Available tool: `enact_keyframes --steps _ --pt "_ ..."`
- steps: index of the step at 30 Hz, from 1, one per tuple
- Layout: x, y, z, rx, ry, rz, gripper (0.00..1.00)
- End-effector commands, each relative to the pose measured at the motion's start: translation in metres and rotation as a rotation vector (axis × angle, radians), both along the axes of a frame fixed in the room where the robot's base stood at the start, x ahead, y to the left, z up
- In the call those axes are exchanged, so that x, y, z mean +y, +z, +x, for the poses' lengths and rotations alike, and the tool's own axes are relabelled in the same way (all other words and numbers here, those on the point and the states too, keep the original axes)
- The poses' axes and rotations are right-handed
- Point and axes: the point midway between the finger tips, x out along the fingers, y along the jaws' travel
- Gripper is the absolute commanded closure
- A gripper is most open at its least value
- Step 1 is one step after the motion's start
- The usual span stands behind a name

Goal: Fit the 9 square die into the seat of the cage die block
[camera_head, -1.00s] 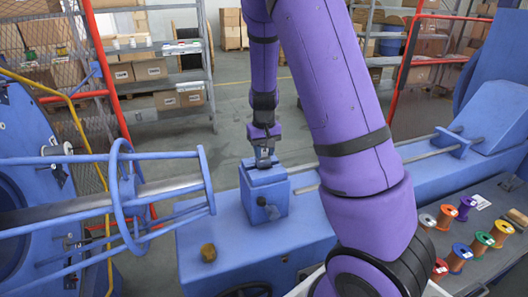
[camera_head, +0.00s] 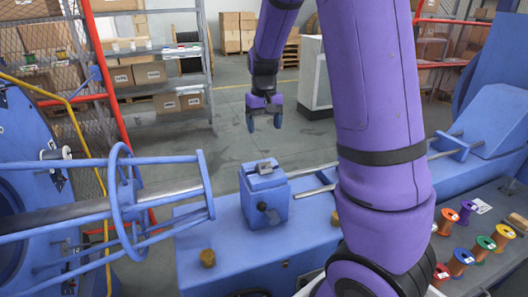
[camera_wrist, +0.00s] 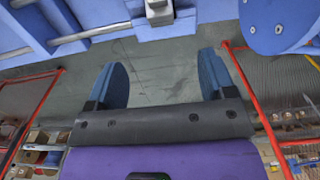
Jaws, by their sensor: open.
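The cage die block (camera_head: 262,206) is a blue box on the machine bed, with a dark knob on its front. A small grey metal piece (camera_head: 264,167) sits in its top; I cannot tell whether this is the 9 square die or how deep it sits. The block's grey top piece also shows at the upper edge of the wrist view (camera_wrist: 158,14). My gripper (camera_head: 264,122) is open and empty, above and beyond the block, clear of it. In the wrist view its two blue fingers stand wide apart (camera_wrist: 159,68) with only floor between them.
A brass-coloured piece (camera_head: 207,257) stands on the bed at front left; another (camera_head: 335,218) is partly hidden by my arm. The blue cage (camera_head: 125,205) is left of the block. Rods (camera_head: 318,190) run right. Coloured spools (camera_head: 467,211) stand at right.

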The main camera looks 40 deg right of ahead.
Motion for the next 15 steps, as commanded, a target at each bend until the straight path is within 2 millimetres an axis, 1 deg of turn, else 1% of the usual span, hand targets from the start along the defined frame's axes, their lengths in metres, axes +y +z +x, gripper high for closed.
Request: enact_keyframes --steps 6,15 --pt "-0.003 -0.010 -0.010 0.008 -0.008 0.006 0.23" --pt "-0.001 -0.016 -0.019 -0.001 -0.004 0.003 0.23"
